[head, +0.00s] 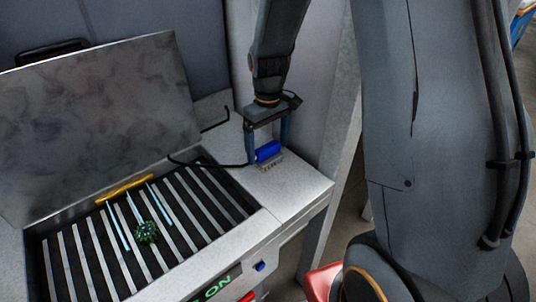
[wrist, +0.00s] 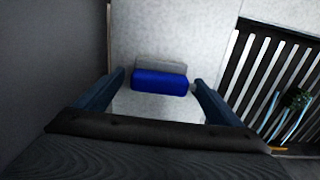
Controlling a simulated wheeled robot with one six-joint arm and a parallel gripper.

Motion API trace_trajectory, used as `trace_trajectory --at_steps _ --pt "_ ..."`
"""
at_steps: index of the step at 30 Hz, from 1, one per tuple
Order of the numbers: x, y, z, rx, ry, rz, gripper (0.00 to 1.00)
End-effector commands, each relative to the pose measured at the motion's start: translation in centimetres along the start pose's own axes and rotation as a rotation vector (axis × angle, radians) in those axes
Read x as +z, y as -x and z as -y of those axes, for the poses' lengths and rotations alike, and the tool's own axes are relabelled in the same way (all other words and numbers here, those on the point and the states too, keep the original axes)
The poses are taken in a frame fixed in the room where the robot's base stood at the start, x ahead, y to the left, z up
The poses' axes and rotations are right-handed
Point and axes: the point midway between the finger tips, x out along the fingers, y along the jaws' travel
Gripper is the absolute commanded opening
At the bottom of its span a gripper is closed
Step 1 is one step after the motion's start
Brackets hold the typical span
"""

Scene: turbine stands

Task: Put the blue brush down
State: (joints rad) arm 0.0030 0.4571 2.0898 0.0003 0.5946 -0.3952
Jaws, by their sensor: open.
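The blue brush (head: 268,151) rests on the light grey side surface (head: 292,186) of the station, right of the slatted grate. Its pale bristles point down in the head view. In the wrist view the blue brush (wrist: 160,82) lies between and slightly ahead of my fingertips, with a visible gap on both sides. My gripper (head: 268,150) is open around the brush, pointing down; it also shows in the wrist view (wrist: 160,82), its two blue fingers spread apart.
The slatted grate (head: 90,254) holds a dark green spiky part (head: 147,231), several pale blue rods (head: 136,207) and a yellow bar (head: 124,190). A raised metal lid (head: 95,110) stands behind. A black cable (head: 205,164) runs near my gripper. A green "ON" display (head: 217,288) is at the front.

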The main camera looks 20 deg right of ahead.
Motion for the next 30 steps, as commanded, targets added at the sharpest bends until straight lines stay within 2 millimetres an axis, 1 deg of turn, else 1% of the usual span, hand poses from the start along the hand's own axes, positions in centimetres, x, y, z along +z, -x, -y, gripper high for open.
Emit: trace_trajectory --at_steps 1,3,9,13,16,18,20,22,27,30 --pt "-0.2 1.0 -0.1 0.002 0.0 -0.005 0.89" --pt "-0.2 2.4 -0.1 0.002 0.0 -0.006 0.89" --pt "-0.1 6.1 -0.1 0.002 0.0 -0.005 0.89" --pt "-0.1 7.6 -0.1 0.001 0.0 -0.003 0.89" --pt "0.0 8.3 0.0 0.001 -0.001 -0.002 0.89" --pt "0.5 8.3 0.2 0.001 -0.012 -0.003 0.89" --pt "1.4 8.0 0.6 0.002 -0.036 -0.005 0.89" --pt "3.2 7.4 1.4 0.005 -0.082 -0.014 0.89" --pt "8.8 5.2 3.8 0.012 -0.231 -0.043 0.89" --pt "11.6 4.1 5.0 0.014 -0.305 -0.057 0.89"
